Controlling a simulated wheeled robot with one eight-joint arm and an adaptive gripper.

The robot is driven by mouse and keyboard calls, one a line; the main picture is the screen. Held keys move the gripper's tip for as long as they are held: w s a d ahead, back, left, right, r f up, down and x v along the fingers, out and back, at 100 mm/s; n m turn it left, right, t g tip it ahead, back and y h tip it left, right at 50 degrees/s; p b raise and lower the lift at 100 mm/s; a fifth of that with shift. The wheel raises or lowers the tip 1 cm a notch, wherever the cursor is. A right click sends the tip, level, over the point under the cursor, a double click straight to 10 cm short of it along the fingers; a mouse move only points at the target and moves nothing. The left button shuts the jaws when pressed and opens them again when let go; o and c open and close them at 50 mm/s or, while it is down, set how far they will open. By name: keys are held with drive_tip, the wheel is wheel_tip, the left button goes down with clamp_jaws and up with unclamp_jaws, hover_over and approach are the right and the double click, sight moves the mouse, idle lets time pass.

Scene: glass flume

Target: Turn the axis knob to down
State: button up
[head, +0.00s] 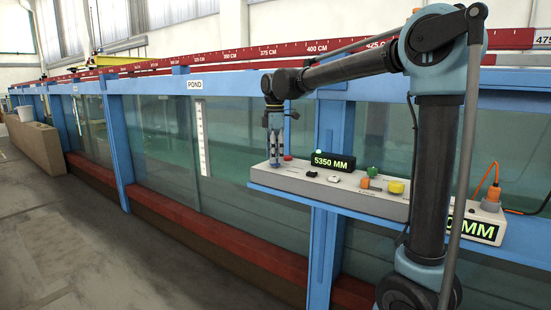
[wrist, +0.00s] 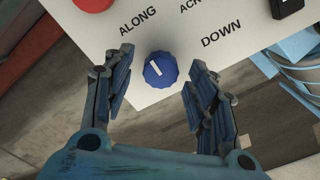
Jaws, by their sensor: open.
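The axis knob (wrist: 161,71) is a blue, fluted round knob near the edge of the pale control panel (wrist: 145,28). Its white pointer mark faces up-left in the wrist view, toward the ALONG label (wrist: 138,21). The partly cut-off label ACR (wrist: 190,4) and the DOWN label (wrist: 221,33) are to its right. My gripper (wrist: 157,64) is open, with one finger on each side of the knob in the picture and gaps between. I cannot tell whether the fingertips are down at knob height. In the head view my gripper (head: 272,160) hangs over the panel's left end and hides the knob.
A red button (head: 288,157) is close to my gripper. A 5350 MM display (head: 333,162), black and white controls, and green (head: 372,172), orange and yellow (head: 396,187) controls stand farther right. The glass flume (head: 235,150) is behind; open floor lies left.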

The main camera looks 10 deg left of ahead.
drive_tip(key=shift+f, duration=0.5)
drive_tip(key=c, duration=1)
drive_tip(key=shift+c, duration=0.2)
